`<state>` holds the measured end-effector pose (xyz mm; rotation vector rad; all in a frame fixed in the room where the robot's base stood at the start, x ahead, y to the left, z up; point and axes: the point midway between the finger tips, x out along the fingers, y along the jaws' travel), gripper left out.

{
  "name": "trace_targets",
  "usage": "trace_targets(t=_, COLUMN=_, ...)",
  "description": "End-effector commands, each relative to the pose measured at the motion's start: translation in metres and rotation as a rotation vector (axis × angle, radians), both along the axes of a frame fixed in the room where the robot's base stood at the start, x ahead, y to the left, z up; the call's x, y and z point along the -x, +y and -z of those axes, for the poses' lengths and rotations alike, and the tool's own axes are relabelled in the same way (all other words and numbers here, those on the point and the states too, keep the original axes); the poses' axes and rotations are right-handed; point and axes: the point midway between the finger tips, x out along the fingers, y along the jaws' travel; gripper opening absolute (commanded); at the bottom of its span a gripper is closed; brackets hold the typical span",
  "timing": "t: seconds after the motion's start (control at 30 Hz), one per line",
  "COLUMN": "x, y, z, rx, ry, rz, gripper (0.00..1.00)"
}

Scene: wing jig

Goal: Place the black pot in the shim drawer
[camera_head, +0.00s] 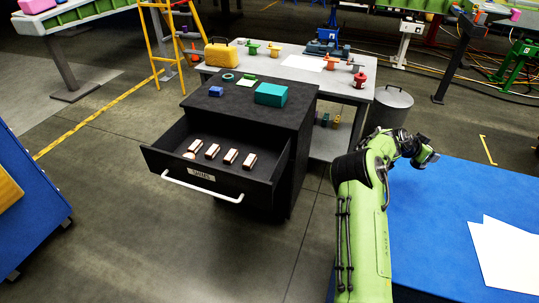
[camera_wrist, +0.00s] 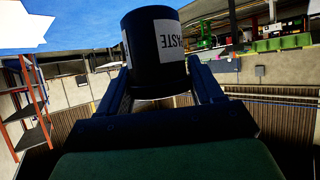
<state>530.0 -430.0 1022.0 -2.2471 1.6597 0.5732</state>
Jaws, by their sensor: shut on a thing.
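The black pot (camera_wrist: 142,62) with a white label reading "ASTE" is between my gripper's (camera_wrist: 158,88) fingers in the wrist view, and the fingers are shut on it. In the head view, my green arm reaches over the blue table, with my gripper (camera_head: 428,158) at its end; the pot cannot be made out there. The shim drawer (camera_head: 219,184) is pulled open from the black cabinet (camera_head: 290,118), left of my arm. Several copper-and-white blocks (camera_head: 230,156) lie in a row along it, with a small pale round piece at its left end. My gripper is well apart from the drawer.
A teal box (camera_head: 271,94), a blue block (camera_head: 216,91) and small green pieces lie on the cabinet top. A grey bench (camera_head: 300,68) with a yellow case stands behind. A grey bin (camera_head: 390,105) stands beside it. The drawer's front part has bare room.

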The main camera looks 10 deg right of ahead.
Motion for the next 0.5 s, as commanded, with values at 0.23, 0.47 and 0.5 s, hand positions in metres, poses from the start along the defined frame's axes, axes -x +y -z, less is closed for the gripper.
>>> trace_targets(t=0.23, x=0.002, y=0.015, z=0.005, rx=0.000, ry=0.000, rz=-0.043, gripper=0.31)
trace_targets(t=0.47, x=0.006, y=0.039, z=0.013, rx=-0.001, ry=0.001, rz=-0.110, gripper=0.31)
trace_targets(t=0.5, x=0.006, y=0.045, z=0.015, rx=-0.001, ry=0.001, rz=-0.127, gripper=0.31)
